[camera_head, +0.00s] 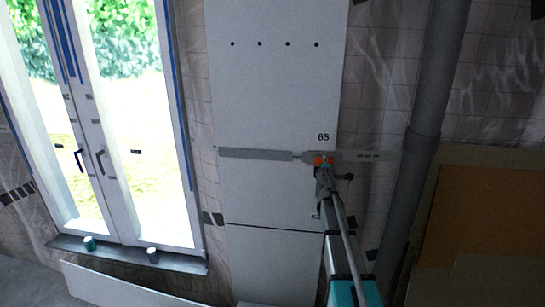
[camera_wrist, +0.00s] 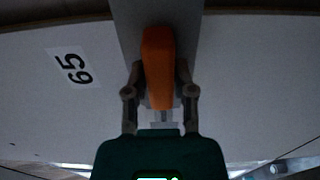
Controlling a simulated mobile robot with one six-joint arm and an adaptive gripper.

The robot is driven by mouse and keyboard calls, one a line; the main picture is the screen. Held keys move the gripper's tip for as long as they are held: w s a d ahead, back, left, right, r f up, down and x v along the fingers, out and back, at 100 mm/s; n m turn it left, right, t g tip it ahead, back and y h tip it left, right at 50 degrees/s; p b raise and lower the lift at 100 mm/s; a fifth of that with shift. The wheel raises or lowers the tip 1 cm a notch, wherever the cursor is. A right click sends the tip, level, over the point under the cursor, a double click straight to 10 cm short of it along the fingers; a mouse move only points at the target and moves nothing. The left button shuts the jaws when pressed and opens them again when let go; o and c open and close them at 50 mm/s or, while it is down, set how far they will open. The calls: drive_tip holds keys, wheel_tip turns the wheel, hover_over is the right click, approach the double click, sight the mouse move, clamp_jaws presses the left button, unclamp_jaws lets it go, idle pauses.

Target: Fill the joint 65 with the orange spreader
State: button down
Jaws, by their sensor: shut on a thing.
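The label 65 (camera_head: 323,137) is on a white wall panel, just above a grey horizontal band (camera_head: 255,154) that marks the joint. The label also shows sideways in the wrist view (camera_wrist: 74,67). My gripper (camera_head: 323,168) is at the right part of this band. In the wrist view my gripper (camera_wrist: 160,88) is shut on the orange spreader (camera_wrist: 158,55), which lies over the grey band (camera_wrist: 128,20). The spreader (camera_head: 320,160) shows only as a small orange patch in the head view. I cannot tell whether its edge touches the wall.
A lower seam (camera_head: 270,229) crosses the panels. A grey pipe (camera_head: 428,105) runs down the wall to the right of my arm. Brown boards (camera_head: 490,220) lean at the far right. A glazed door (camera_head: 125,120) with a sill (camera_head: 130,254) carrying two small cups is at left.

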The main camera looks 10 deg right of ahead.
sight(311, 158)
idle(0.3)
drive_tip(key=shift+s+d, duration=0.35)
drive_tip(key=shift+d, duration=0.6)
drive_tip(key=shift+s+d, duration=0.3)
drive_tip(key=shift+d, duration=0.65)
drive_tip(key=shift+s+d, duration=0.35)
drive_tip(key=shift+d, duration=0.6)
drive_tip(key=shift+w+a, duration=0.35)
drive_tip(key=shift+a, duration=0.55)
drive_tip(key=shift+w+a, duration=0.3)
drive_tip(key=shift+a, duration=0.65)
drive_tip(key=shift+w+a, duration=0.35)
drive_tip(key=shift+a, duration=0.55)
drive_tip(key=shift+w+a, duration=0.25)
drive_tip(key=shift+a, duration=0.65)
drive_tip(key=shift+w+a, duration=0.3)
drive_tip(key=shift+a, duration=0.65)
drive_tip(key=shift+w+a, duration=0.25)
drive_tip(key=shift+a, duration=0.65)
drive_tip(key=shift+s, duration=0.15)
drive_tip(key=v, duration=0.6)
drive_tip(key=shift+s+a, duration=0.15)
drive_tip(key=shift+s, duration=0.2)
